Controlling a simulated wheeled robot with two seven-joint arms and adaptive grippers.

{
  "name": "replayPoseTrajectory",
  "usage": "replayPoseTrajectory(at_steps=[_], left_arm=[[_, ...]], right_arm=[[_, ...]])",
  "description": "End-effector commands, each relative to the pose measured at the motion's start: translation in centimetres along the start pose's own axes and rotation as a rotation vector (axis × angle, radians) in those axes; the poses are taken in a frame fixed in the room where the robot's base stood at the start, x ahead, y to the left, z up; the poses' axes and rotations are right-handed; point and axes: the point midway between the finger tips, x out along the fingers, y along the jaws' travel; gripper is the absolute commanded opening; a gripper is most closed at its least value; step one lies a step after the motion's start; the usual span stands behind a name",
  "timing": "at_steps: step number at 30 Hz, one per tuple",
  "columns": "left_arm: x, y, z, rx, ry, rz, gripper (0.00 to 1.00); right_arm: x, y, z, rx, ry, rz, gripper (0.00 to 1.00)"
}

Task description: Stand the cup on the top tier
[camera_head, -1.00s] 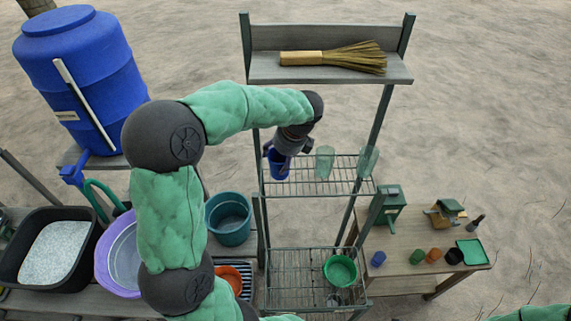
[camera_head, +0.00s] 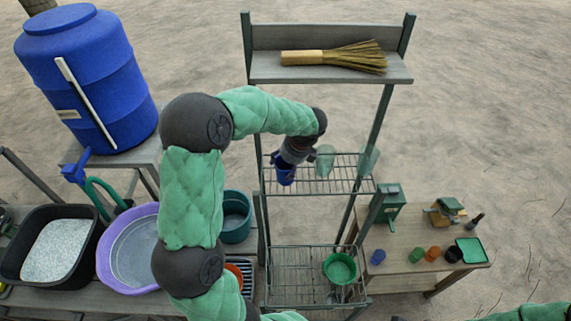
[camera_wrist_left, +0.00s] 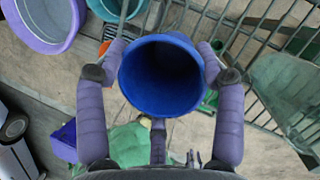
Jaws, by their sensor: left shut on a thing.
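The blue cup (camera_head: 286,176) is between the fingers of my left gripper (camera_head: 289,163), at the left part of the upper wire tier (camera_head: 345,187) of the rack. In the left wrist view the cup (camera_wrist_left: 160,95) shows its open mouth to the camera, with the purple fingers of the left gripper (camera_wrist_left: 160,72) shut on its two sides. I cannot tell whether its base touches the wires. My right gripper is not in view.
Two clear green glasses (camera_head: 325,160) (camera_head: 368,158) stand on the same tier, right of the cup. A broom (camera_head: 335,57) lies on the wooden shelf above. A green bowl (camera_head: 340,268) sits on the lower wire tier. Rack posts flank the tier.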

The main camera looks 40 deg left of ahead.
Motion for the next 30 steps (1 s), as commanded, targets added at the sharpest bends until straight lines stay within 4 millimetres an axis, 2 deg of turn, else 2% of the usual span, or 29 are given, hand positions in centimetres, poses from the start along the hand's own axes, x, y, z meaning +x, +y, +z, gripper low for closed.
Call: replayPoseTrajectory(at_steps=[1,3,4,17,23,30], left_arm=[[0.2,0.0,-0.1,0.0,0.0,0.001,0.72],[0.1,0.0,0.0,0.0,0.0,0.001,0.92],[0.1,0.0,0.0,0.0,0.0,0.001,0.93],[-0.4,0.0,0.1,0.0,0.0,-0.001,0.93],[-3.3,-0.1,0.1,-0.001,-0.001,-0.005,0.93],[-8.1,-0.1,0.0,0.0,-0.001,-0.004,0.93]], right_arm=[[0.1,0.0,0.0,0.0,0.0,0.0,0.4],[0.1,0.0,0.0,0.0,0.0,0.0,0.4],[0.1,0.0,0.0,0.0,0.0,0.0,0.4],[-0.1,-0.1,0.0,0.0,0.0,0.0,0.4],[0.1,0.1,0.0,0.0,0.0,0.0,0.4],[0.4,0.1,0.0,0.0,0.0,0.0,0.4]])
